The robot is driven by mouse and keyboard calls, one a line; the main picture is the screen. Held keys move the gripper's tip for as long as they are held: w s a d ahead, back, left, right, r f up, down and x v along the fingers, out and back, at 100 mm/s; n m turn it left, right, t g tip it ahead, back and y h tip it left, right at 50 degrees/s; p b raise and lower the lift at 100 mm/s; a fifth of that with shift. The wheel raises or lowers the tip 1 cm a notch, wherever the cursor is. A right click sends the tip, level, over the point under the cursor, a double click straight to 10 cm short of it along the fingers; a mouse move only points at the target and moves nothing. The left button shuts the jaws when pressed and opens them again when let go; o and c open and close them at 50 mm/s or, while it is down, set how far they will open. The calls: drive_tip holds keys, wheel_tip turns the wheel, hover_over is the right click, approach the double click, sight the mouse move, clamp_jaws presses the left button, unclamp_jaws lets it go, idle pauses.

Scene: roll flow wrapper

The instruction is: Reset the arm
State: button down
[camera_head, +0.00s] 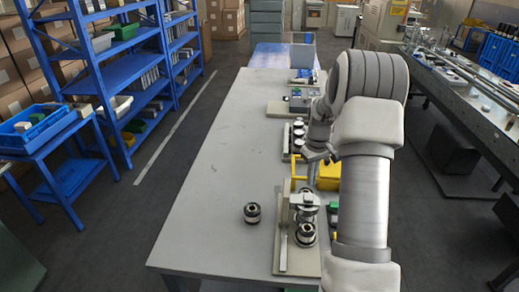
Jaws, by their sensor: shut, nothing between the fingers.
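My arm reaches in from the lower right and stretches over the right side of the grey table (205,195). My gripper (309,183) points down near the middle of the table's right side, partly hidden by my own arm and small in view. It is shut and holds nothing that I can see. A yellow box (328,178) lies right beside it. Just nearer stands a fixture (284,240) with dark and silver rolls on it. One loose roll (252,213) stands on the table to the left of the fixture.
Blue shelves (110,75) stand at the left across an aisle. A conveyor (470,85) runs at the right. The left half of the table is clear.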

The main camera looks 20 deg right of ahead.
drive_tip(key=s+a+r+t, duration=0.1)
drive_tip(key=s+a+r, duration=0.3)
drive_tip(key=a+r, duration=0.4)
drive_tip(key=s+a+r+t, duration=0.1)
drive_tip(key=s+a+r, duration=0.3)
drive_tip(key=r, duration=0.6)
drive_tip(key=s+a+r+t, duration=0.1)
drive_tip(key=s+a+r, duration=0.1)
drive_tip(key=s+a, duration=0.4)
drive_tip(key=s+a+r+m+t, duration=0.1)
drive_tip(key=s+a+r+t, duration=0.1)
drive_tip(key=s+a, duration=0.4)
drive_tip(key=s, duration=0.5)
drive_tip(key=shift+s+r+t, duration=0.25)
drive_tip(key=shift+s+t, duration=0.05)
drive_tip(key=shift+s, duration=0.1)
